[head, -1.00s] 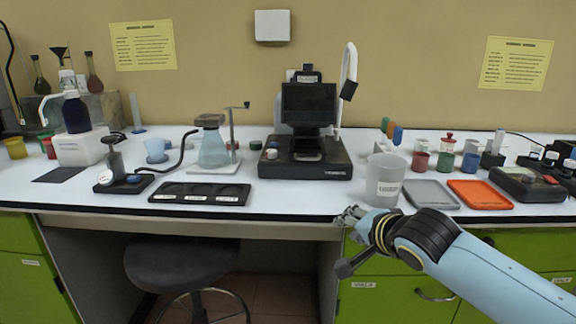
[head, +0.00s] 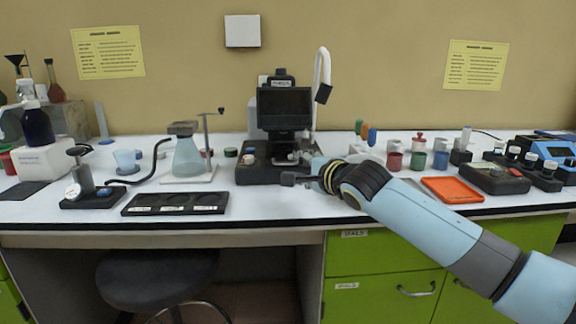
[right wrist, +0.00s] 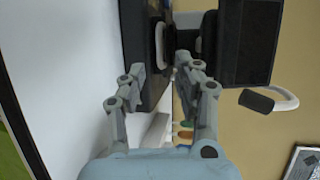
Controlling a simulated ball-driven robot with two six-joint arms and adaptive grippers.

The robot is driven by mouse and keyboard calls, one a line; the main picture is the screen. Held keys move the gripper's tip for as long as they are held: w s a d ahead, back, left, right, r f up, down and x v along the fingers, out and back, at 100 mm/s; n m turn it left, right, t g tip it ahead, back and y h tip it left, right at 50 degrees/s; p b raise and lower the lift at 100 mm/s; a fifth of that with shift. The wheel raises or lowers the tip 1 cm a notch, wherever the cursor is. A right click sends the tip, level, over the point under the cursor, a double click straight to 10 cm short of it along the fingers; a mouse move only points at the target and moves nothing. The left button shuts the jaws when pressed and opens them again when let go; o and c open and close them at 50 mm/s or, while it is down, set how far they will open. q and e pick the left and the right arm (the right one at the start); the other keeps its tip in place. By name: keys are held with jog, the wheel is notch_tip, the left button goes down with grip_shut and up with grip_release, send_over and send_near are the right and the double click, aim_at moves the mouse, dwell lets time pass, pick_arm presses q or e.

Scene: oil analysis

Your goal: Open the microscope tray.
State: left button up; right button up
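The black microscope (head: 285,103) with its dark screen stands at the back of the bench, on a wide black base (head: 256,176). My right gripper (head: 308,162) is at the right front of this base and covers part of it. In the right wrist view, the gripper (right wrist: 162,68) has its two grey fingers apart with nothing held between them. The dark base (right wrist: 135,35) and the screen (right wrist: 250,40) lie just beyond the fingertips. The tray cannot be made out clearly, and contact cannot be told. My left gripper is not in view.
A glass flask on a stand (head: 188,158) and a black tray (head: 174,203) are left of the microscope. An orange tray (head: 452,190) and small coloured jars (head: 418,160) are to the right. The bench front before the microscope is clear.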

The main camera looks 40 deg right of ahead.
aim_at(287, 163)
jog(key=b+x, duration=0.1)
jog(key=x, duration=0.6)
grip_shut()
jog(key=shift+f, duration=0.1)
